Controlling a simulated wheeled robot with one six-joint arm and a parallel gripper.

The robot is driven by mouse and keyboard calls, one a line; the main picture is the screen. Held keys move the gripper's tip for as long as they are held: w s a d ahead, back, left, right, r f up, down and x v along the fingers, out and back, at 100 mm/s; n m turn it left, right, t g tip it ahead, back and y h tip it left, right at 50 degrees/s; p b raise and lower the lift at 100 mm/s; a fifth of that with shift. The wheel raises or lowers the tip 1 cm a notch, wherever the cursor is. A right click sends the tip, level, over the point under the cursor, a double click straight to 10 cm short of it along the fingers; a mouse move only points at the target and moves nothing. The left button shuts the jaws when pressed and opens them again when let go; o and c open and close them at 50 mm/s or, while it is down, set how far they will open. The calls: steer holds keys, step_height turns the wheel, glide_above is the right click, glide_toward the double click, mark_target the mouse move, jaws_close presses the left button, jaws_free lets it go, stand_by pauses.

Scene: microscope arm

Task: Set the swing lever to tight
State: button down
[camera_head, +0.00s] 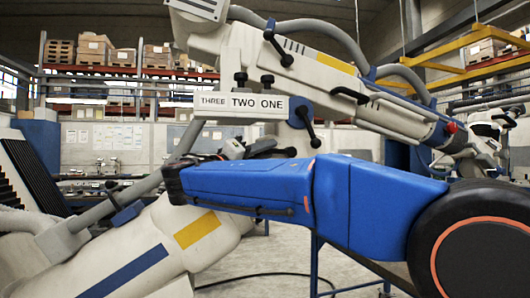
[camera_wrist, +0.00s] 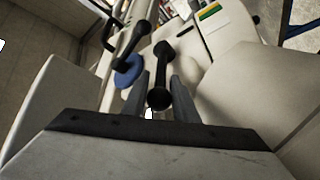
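In the wrist view a black lever (camera_wrist: 162,62) with a round knob (camera_wrist: 158,98) at its near end stands out from the pale microscope arm. My gripper (camera_wrist: 160,88) has one finger on each side of this lever, and the knob fills most of the narrow gap. I cannot tell whether the fingers press on it. In the head view the microscope arm (camera_head: 330,80) carries several black levers, one hanging near its middle (camera_head: 306,121). I cannot match the gripped-side lever to one of these. No "tight" marking is readable. My gripper's fingers are hidden in the head view.
Another black lever (camera_wrist: 108,36) and a blue disc (camera_wrist: 128,70) are close on the left in the wrist view. The label plate reading THREE TWO ONE (camera_head: 243,105) is just above my blue arm. Shelves with boxes (camera_head: 95,48) stand far behind.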

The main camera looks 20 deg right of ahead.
steer(key=shift+d+f+n+t+h, duration=0.1)
steer(key=shift+f+n+t+h, duration=0.6)
steer(key=shift+f+n+t, duration=0.35)
steer(key=c, duration=1.7)
jaws_free()
steer(key=shift+c, duration=0.2)
